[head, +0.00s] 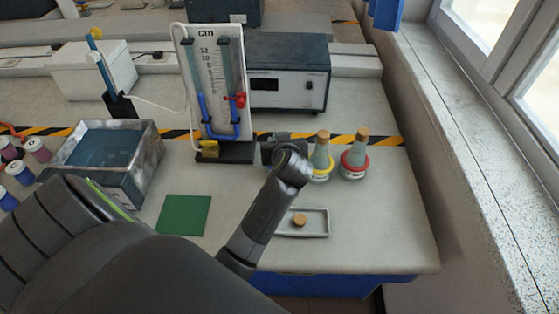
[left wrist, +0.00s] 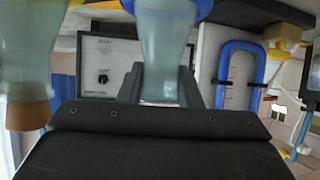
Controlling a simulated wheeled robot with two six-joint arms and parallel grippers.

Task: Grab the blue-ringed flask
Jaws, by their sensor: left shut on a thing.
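The blue-ringed flask (left wrist: 166,50) is upside down in the left wrist view, with its blue ring (left wrist: 203,8) at the top edge. My left gripper (left wrist: 162,88) is shut on its pale glass neck, one dark finger on each side. In the head view my left gripper (head: 272,149) is beside the yellow-ringed flask, and the blue-ringed flask is hidden behind my arm there. The yellow-ringed flask (head: 321,158) and the red-ringed flask (head: 354,160) stand corked to its right. My right gripper is not in view.
A small tray (head: 318,232) with a cork (head: 299,220) lies in front. A manometer board (head: 216,85) and an instrument box (head: 288,75) stand behind. A metal bin (head: 150,165) and green mat (head: 184,215) are left. Another corked flask (left wrist: 27,65) is close in the wrist view.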

